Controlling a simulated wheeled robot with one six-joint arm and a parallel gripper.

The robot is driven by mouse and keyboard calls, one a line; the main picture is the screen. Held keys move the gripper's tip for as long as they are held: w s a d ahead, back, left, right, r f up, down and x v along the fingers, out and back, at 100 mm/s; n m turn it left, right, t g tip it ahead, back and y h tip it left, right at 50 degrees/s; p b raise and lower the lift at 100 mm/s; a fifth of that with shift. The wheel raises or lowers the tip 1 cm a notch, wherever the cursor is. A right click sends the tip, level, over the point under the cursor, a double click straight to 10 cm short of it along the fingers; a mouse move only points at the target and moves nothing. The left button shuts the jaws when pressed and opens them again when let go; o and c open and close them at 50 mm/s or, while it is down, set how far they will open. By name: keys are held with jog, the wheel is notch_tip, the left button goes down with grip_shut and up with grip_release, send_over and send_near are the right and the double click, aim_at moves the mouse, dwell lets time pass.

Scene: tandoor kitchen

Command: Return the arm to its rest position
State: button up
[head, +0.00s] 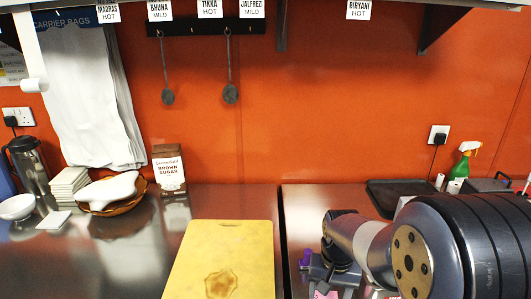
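My arm fills the lower right of the head view, with a large dark joint and a grey link in front of the steel counter (300,215). My gripper (330,275) seems to be the dark part at the arm's far left end, low in the picture. Its fingers are not clearly visible, so I cannot tell whether it is open or shut or holds anything. A small purple thing (305,259) and a pink thing (325,294) show close beside it, partly hidden.
A yellow cutting board (225,250) with a brown stain lies left of my gripper. A brown sugar bag (169,169), a basket (112,203), a flask (30,165) and a bowl (17,207) stand at the left. A black tray (392,190) and a spray bottle (462,163) are behind my arm.

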notch_tip(320, 180, down, 2)
jog(key=shift+s+a+f+b, duration=0.1)
jog(key=shift+f+b, duration=0.1)
jog(key=shift+b, duration=0.5)
jog(key=shift+f+b, duration=0.6)
jog(key=shift+f, duration=0.15)
